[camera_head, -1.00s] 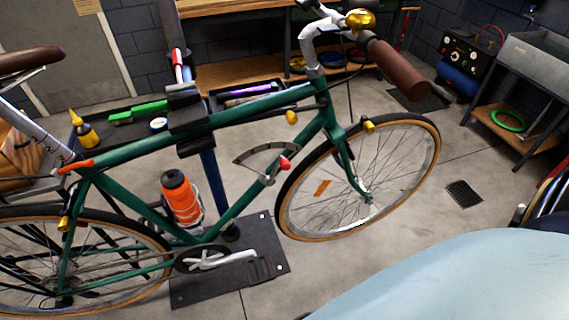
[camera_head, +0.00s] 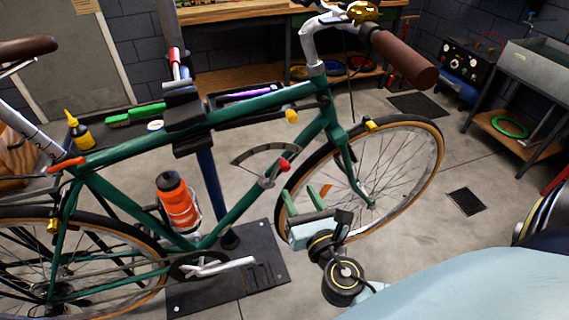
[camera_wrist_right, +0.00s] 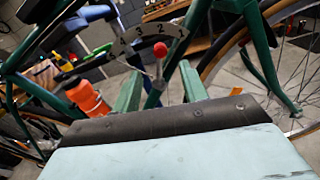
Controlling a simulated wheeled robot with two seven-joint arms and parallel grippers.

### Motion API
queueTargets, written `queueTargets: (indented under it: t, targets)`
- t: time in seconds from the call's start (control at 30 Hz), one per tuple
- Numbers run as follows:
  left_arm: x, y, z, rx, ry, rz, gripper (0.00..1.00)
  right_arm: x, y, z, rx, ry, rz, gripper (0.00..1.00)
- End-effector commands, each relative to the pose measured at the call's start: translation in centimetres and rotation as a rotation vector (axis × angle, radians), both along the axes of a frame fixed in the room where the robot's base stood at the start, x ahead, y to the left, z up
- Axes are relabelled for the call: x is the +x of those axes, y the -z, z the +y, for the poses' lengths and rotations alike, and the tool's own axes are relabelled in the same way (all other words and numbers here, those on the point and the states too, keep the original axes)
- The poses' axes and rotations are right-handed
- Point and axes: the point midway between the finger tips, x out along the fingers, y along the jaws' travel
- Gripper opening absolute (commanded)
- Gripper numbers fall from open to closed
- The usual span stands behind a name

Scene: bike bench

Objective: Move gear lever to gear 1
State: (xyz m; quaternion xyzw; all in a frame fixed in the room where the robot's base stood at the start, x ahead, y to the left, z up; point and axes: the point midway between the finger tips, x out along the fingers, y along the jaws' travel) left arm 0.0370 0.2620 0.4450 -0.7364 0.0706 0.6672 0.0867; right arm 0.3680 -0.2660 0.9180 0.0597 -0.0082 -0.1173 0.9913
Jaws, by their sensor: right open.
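The gear lever (camera_head: 284,164) has a red round knob and sits by a curved gear scale (camera_head: 250,150) on the green bike frame. In the right wrist view the lever knob (camera_wrist_right: 160,49) shows just below the number 2 on the numbered scale (camera_wrist_right: 148,30); 1 is to its right, 3 and 4 to its left. My right gripper (camera_head: 302,201) is open and empty, below and right of the knob in the head view. In the right wrist view its green fingers (camera_wrist_right: 162,86) lie either side of the lever's line, with the knob beyond them. My left gripper is out of view.
The green bike frame (camera_head: 130,150) is clamped in a stand with a dark floor plate (camera_head: 245,290). The front wheel (camera_head: 425,180) is close to my right gripper. An orange bottle (camera_head: 177,203) hangs in the frame.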

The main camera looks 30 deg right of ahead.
Motion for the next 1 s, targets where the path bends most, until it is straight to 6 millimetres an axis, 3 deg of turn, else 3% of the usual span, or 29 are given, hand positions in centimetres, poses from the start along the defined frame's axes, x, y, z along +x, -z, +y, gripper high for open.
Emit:
queueTargets:
  t: [0.3,0.5,0.97,1.0]
  targets:
    - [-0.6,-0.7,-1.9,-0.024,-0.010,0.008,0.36,6.6,-0.1,-1.6,0.001,0.000,-0.002,0.43]
    - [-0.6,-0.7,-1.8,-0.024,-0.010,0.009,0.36,9.4,0.0,-2.3,0.003,0.001,0.000,0.43]
    - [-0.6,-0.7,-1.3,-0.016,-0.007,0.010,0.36,10.5,0.1,-2.5,0.005,0.000,0.002,0.43]
    - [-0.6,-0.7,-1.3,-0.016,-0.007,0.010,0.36,10.5,0.1,-2.5,0.005,0.000,0.002,0.38]
